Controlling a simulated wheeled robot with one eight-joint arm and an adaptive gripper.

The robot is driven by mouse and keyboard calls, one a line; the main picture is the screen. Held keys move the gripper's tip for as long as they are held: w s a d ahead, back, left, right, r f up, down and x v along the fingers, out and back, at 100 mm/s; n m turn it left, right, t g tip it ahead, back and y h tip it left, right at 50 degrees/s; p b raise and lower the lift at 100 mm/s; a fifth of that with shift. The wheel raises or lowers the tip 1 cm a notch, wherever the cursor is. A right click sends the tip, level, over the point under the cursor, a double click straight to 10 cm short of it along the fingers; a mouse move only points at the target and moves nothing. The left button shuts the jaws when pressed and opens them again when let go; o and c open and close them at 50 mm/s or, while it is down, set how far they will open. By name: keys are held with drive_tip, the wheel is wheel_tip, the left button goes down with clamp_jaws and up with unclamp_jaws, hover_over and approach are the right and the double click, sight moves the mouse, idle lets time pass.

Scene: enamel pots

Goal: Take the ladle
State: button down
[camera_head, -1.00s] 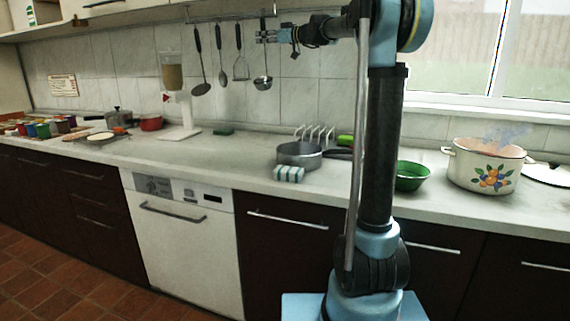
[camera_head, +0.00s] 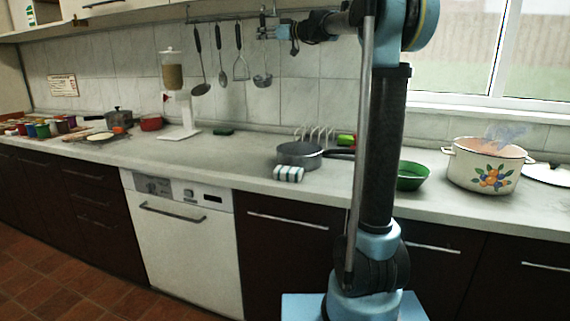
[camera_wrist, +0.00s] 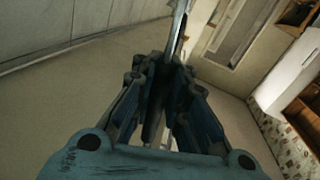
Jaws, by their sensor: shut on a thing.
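The ladle (camera_head: 262,79) is upright at the right end of the row of hanging utensils, its metal bowl hanging low in front of the tiled wall. My gripper (camera_head: 264,33) is shut on the upper part of its dark handle. In the wrist view my gripper (camera_wrist: 165,72) has its fingers closed around a long thin shaft, the ladle's handle (camera_wrist: 180,22). I cannot tell whether the ladle's top still touches the rail (camera_head: 225,18).
A skimmer (camera_head: 200,88), a turner (camera_head: 221,75) and a masher (camera_head: 240,68) hang close on the left. Below, a grey pan (camera_head: 298,154), a striped sponge (camera_head: 288,174), a green bowl (camera_head: 412,176) and a flowered pot (camera_head: 490,168) stand on the counter (camera_head: 235,160).

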drive_tip(key=s+a, duration=0.3)
drive_tip(key=s, duration=0.4)
drive_tip(key=shift+s, duration=0.4)
idle(0.3)
